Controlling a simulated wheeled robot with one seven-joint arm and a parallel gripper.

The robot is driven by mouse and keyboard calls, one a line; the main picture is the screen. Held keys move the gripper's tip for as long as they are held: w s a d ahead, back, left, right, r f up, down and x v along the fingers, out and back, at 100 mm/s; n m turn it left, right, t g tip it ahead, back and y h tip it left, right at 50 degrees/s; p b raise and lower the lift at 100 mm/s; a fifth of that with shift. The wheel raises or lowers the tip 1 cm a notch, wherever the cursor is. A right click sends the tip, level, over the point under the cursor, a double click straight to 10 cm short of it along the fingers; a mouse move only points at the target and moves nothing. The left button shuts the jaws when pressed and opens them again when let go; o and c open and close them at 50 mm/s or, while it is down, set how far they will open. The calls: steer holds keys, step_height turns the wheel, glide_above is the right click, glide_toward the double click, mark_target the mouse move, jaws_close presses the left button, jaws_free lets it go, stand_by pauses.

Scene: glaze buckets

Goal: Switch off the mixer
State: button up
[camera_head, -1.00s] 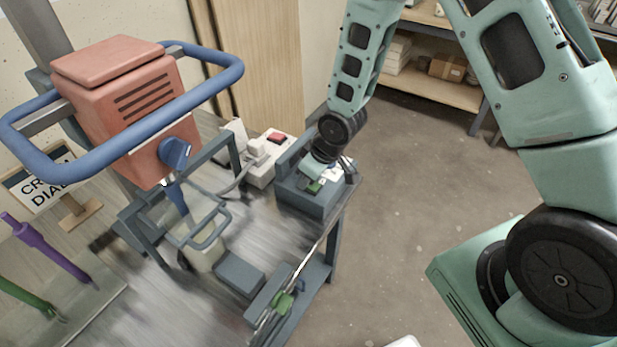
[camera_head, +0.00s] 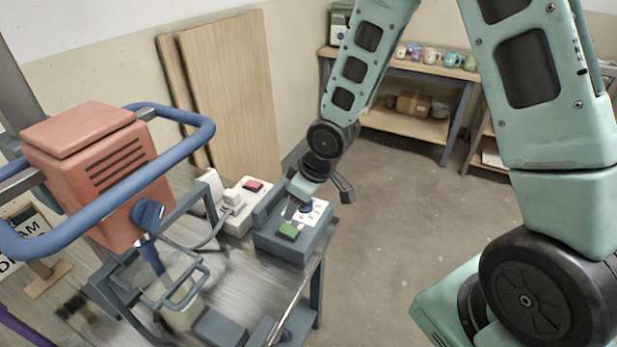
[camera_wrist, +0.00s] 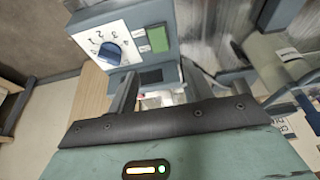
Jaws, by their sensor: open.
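The mixer (camera_head: 98,180) has a red-orange head with a blue ring guard, at the left of the head view. Its grey control box (camera_head: 275,243) stands at the table's right edge. A blue dial (camera_head: 306,208) on a white numbered panel and a green button (camera_head: 289,231) are on its top. They also show in the wrist view, the dial (camera_wrist: 110,53) at upper left and the green button (camera_wrist: 158,40) beside it. My gripper (camera_wrist: 160,88) is open and empty, close to the box; in the head view it (camera_head: 317,198) is at the panel. Contact cannot be told.
A white power strip (camera_head: 238,215) with a red switch (camera_head: 253,185) and a plug sits left of the control box. Wooden boards (camera_head: 232,95) lean on the wall behind. The floor (camera_head: 400,200) right of the table is clear. A shelf (camera_head: 410,125) with mugs stands at the back.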

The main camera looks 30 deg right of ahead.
steer(key=p+v, duration=0.2)
steer(key=v, duration=0.5)
steer(key=shift+r, duration=0.4)
steer(key=shift+s+d, duration=0.1)
steer(key=s+a+r+g, duration=0.1)
steer(key=s+a+r, duration=0.2)
steer(key=s, duration=0.4)
steer(key=s+a+r+g+h, duration=0.1)
steer(key=s+a+r, duration=0.2)
steer(key=s, duration=0.4)
steer(key=s+a+r+g, duration=0.1)
steer(key=s+a+r, duration=0.2)
steer(key=s, duration=0.4)
steer(key=shift+a+r+h, duration=0.3)
steer(key=shift+a+h, duration=0.1)
steer(key=shift+a, duration=0.25)
steer(key=shift+s, duration=0.1)
